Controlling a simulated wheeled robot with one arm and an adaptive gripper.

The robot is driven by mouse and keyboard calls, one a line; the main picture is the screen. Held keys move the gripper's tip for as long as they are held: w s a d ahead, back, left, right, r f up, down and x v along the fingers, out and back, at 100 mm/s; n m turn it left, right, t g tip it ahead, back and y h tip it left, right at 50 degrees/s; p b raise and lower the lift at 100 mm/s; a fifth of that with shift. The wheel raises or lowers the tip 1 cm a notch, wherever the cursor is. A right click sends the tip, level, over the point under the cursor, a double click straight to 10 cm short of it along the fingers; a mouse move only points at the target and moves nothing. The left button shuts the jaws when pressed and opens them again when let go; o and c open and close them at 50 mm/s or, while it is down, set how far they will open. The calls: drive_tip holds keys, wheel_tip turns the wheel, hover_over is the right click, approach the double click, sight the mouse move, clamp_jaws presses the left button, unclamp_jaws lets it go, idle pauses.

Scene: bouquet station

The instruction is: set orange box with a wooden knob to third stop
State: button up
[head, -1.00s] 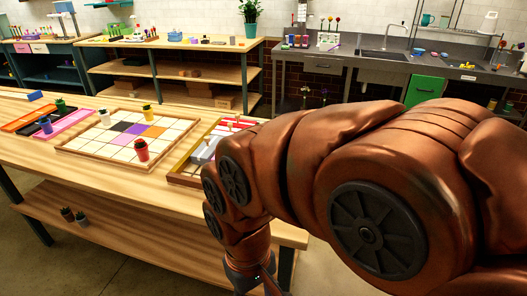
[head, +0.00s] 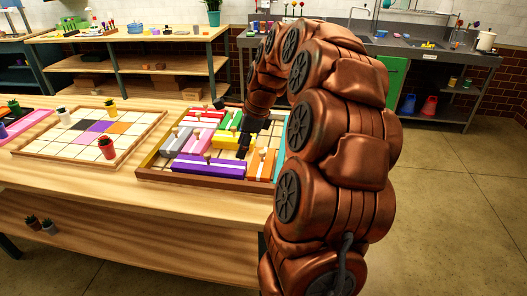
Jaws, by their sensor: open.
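The orange box (head: 257,169) lies in the right part of a wooden-framed sliding-block tray (head: 150,171), in the head view. A small wooden knob sits on its top. It is partly hidden by my arm and gripper. My dark gripper (head: 243,150) points down over the tray, just left of the orange box. Its jaws are open, and nothing shows between them. I cannot tell whether it touches any box. Stop marks for the orange box cannot be made out.
A purple box (head: 208,167) with a white stripe lies along the tray's front. Grey, pink, red, green and yellow boxes, several with knobs, crowd around my gripper. A grid board (head: 62,160) with small pots stands left. Bare tabletop lies in front of the tray.

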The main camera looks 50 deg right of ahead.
sight(263, 152)
drive_tip(key=d+f+m+t, duration=0.1)
drive_tip(key=d+f+m, duration=0.1)
drive_tip(key=d+m, duration=0.65)
drive_tip(key=shift+w+d+f+n+h+p, duration=0.15)
drive_tip(key=shift+w+d+f+n+p, duration=0.2)
drive_tip(key=shift+f, duration=0.75)
drive_tip(key=shift+w+d+f+n+h+p, duration=0.15)
drive_tip(key=shift+w+d+f+n, duration=0.25)
drive_tip(key=shift+f, duration=0.75)
drive_tip(key=shift+w+d+f+n+h+p, duration=0.1)
drive_tip(key=shift+w+d+f+n+p, duration=0.25)
drive_tip(key=shift+f, duration=0.75)
drive_tip(key=shift+c, duration=0.4)
clamp_jaws()
